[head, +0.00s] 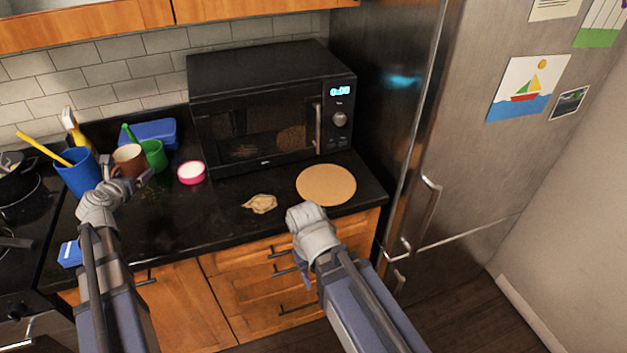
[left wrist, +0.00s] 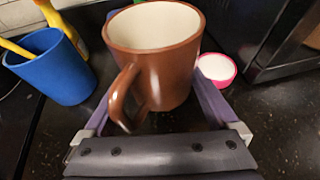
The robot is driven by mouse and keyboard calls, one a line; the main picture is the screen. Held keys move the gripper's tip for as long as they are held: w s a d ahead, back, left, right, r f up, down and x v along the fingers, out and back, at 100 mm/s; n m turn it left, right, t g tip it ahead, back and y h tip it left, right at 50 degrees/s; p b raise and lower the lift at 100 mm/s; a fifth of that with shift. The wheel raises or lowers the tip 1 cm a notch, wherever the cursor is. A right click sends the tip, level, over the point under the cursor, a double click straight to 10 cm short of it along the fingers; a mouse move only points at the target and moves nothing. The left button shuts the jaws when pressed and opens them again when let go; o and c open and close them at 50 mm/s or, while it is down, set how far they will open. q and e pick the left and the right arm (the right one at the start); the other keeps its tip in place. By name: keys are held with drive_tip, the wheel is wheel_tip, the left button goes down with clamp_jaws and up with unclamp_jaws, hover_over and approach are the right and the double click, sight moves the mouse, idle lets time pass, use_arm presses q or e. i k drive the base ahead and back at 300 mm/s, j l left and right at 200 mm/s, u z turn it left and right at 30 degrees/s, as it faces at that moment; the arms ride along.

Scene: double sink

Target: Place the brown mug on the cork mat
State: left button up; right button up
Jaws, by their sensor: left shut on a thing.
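The brown mug (head: 128,158) is at the left of the black counter, between a blue cup and a green cup. In the left wrist view the mug (left wrist: 158,62) is large and upright, its handle toward the camera. My left gripper (head: 134,178) is shut on the mug, one finger on each side of it. Whether the mug touches the counter is hidden. The round cork mat (head: 326,185) lies bare on the counter, right of the middle.
A blue cup (head: 76,174) with utensils and a green cup (head: 154,155) flank the mug. A pink-rimmed round container (head: 191,172) stands to the right. A tan crumpled item (head: 261,203) lies left of the mat. The microwave (head: 270,105) stands behind.

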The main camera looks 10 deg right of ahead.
sight(323, 185)
drive_tip(key=k+l, duration=0.15)
drive_tip(key=l, duration=0.2)
drive_tip(key=k+z, duration=0.15)
drive_tip(key=z, duration=1.05)
